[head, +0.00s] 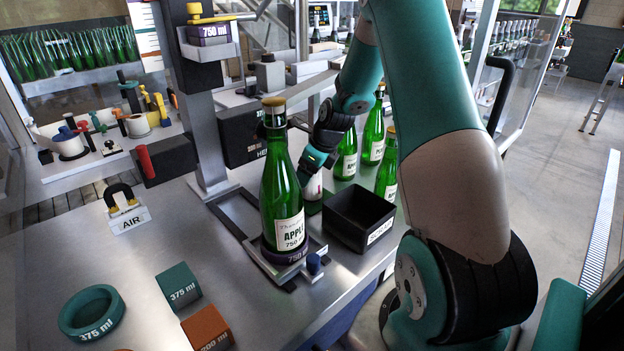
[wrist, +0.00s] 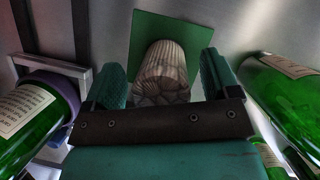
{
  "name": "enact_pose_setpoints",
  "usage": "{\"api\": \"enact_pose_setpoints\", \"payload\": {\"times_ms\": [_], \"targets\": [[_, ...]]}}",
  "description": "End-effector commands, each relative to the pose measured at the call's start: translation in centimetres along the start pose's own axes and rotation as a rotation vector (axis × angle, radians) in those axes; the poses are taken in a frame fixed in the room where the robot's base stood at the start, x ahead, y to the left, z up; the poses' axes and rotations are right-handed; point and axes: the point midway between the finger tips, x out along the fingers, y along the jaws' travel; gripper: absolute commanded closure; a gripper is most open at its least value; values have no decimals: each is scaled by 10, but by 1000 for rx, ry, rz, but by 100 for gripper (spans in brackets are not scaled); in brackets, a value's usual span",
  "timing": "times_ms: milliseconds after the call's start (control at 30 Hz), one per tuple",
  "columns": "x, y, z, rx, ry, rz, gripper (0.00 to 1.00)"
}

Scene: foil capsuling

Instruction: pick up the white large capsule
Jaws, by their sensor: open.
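The white large capsule (wrist: 163,66) shows in the wrist view as a pale, ribbed cylinder with a shaded near end. It is between my gripper's two teal fingers, with a visible gap on each side. My gripper (wrist: 160,78) is open around it. A green square (wrist: 193,35) lies behind the capsule. In the head view my gripper (head: 317,160) points down behind the large green bottle, over a white capsule (head: 313,188) that is partly hidden by the gripper.
A green bottle (head: 283,200) stands left of my gripper in a 750 ml holder (head: 284,254). A black open bin (head: 359,216) is close in front on the right. Several green bottles (head: 347,158) stand to the right. Coloured blocks and a ring (head: 91,312) lie front left.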

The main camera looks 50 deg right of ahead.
Motion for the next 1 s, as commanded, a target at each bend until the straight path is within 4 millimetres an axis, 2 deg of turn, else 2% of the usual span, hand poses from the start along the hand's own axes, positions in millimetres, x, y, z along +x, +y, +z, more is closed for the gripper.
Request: {"api": "enact_pose_setpoints", "payload": {"times_ms": [33,67,200,233,600,767,867,1000], "targets": [[0,0,0,0,0,0,19],[0,0,0,0,0,0,23],[0,0,0,0,0,0,56],[0,0,0,0,0,0,57],[-1,0,0,0,0,0,58],[-10,0,4,-1,-2,-1,58],[-24,-1,10,-2,-4,-3,58],[-57,-1,24,-2,-5,-6,58]]}}
